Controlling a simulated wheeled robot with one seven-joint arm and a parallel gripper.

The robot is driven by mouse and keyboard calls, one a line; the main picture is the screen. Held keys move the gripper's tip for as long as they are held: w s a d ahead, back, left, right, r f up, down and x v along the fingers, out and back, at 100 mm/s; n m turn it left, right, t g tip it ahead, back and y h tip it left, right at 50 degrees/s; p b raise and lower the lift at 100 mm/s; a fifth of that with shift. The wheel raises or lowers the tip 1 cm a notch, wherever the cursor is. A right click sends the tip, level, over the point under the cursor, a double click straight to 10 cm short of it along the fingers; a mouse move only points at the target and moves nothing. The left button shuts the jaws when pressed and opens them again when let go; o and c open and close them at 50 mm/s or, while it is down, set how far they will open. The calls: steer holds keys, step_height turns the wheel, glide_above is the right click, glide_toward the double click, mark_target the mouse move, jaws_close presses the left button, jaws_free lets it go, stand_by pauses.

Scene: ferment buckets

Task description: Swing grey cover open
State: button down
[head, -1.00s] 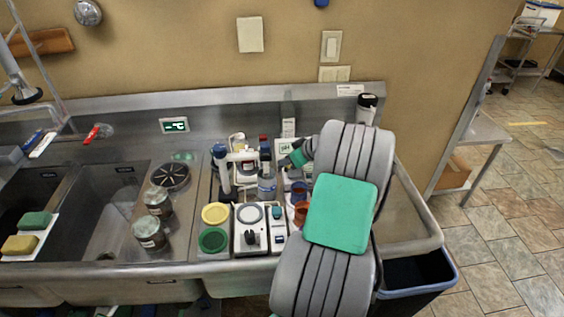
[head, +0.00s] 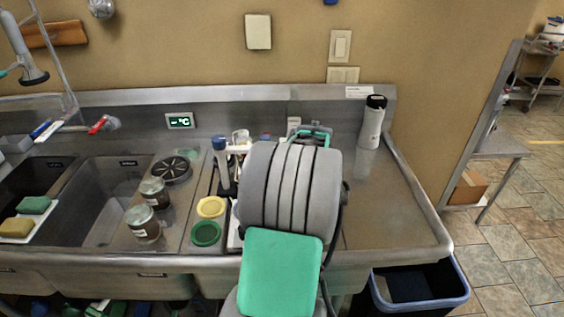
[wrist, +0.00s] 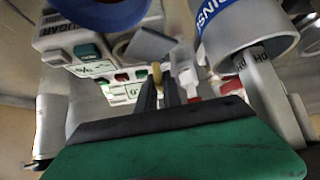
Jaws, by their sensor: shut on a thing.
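In the wrist view a small grey flap, which looks like the grey cover (wrist: 152,44), tilts out in front of a white unit with labels and coloured buttons. My gripper (wrist: 160,88) has its two dark fingers close together at the flap's lower edge. A small tan piece shows between the fingertips, seemingly part of the cover. In the head view my arm hides the fingers and the cover; only the green-and-grey wrist end shows behind it.
The white button unit (wrist: 85,50) is on the left. In the head view yellow (head: 210,206) and green (head: 205,233) lids, jars (head: 143,222) and a white bottle (head: 371,122) stand on the steel counter (head: 400,210).

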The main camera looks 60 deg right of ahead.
stand_by(0.4)
steer(key=c, duration=1.5)
jaws_free()
steer(key=b+v, duration=0.1)
steer(key=v, duration=0.6)
steer(key=shift+s+a+r, duration=0.2)
steer(key=shift+a+r, duration=0.05)
steer(key=shift+a, duration=0.05)
